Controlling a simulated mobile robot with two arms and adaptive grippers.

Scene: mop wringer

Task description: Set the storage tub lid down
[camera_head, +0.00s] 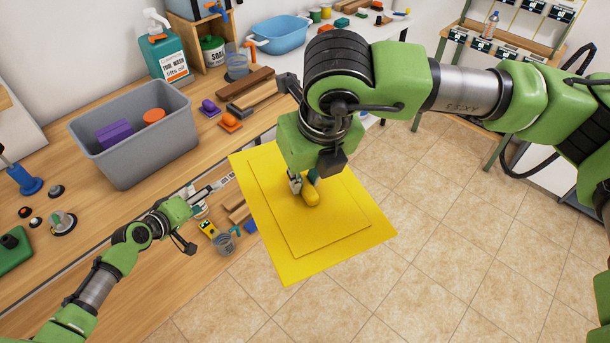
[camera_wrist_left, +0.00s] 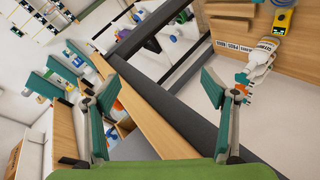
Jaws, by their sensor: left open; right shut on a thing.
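The storage tub lid (camera_head: 345,238) is a flat yellow square with a raised middle panel. My right gripper (camera_head: 304,184) is shut on the lid's yellow handle, above the lid's centre. In the head view the lid overlaps the bench's front edge and the tiled floor; it appears held up, with its underside hidden. The grey storage tub (camera_head: 172,143) stands open on the bench, holding a purple block (camera_head: 115,134) and an orange piece (camera_head: 154,116). My left gripper (camera_head: 226,181) is open and empty by the bench's front edge; its spread fingers also show in the left wrist view (camera_wrist_left: 160,88).
The wooden bench (camera_head: 150,197) has clear top in front of the tub. Brushes (camera_head: 248,88), a purple item (camera_head: 209,107) and an orange item (camera_head: 230,122) lie to its right. A soap jug (camera_head: 165,56) and blue basin (camera_head: 281,35) stand behind. Tiled floor (camera_head: 450,220) is open at right.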

